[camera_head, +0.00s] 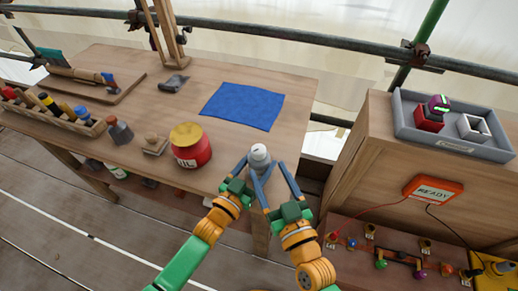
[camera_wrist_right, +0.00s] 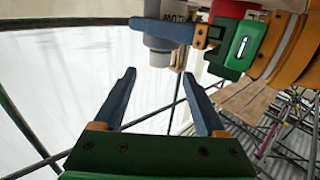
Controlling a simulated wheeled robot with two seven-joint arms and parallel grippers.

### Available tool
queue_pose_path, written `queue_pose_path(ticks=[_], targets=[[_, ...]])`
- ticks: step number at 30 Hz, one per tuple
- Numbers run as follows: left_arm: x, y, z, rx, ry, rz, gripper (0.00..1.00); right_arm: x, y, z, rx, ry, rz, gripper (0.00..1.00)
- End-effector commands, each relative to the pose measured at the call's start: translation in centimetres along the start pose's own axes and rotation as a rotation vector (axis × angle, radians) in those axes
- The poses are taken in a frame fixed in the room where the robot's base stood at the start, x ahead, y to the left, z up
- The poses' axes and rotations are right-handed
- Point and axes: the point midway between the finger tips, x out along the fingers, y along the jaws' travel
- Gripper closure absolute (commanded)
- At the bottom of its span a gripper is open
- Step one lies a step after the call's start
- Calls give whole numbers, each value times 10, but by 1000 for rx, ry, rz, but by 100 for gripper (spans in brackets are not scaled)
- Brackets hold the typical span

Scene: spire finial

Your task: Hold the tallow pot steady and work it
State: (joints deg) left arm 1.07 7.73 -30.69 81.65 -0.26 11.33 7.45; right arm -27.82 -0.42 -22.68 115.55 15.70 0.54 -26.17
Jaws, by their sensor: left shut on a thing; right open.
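My left gripper (camera_head: 256,166) is shut on a small grey container with a pale top (camera_head: 259,152), held just off the table's front edge. In the right wrist view this grey cylinder (camera_wrist_right: 164,40) shows a partly hidden label, with a blue left finger against it.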

Motion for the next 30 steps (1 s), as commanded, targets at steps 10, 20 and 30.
queue_pose_path(ticks=[10, 20, 30], targets=[[0, 0, 0, 0, 0, 0, 93, 73, 0, 0, -1, -1, 0, 26], [0, 0, 0, 0, -1, 0, 93, 79, 1, 1, -1, -3, 0, 29], [0, 0, 0, 0, -1, 0, 93, 78, 1, 1, 0, -4, 0, 100]])
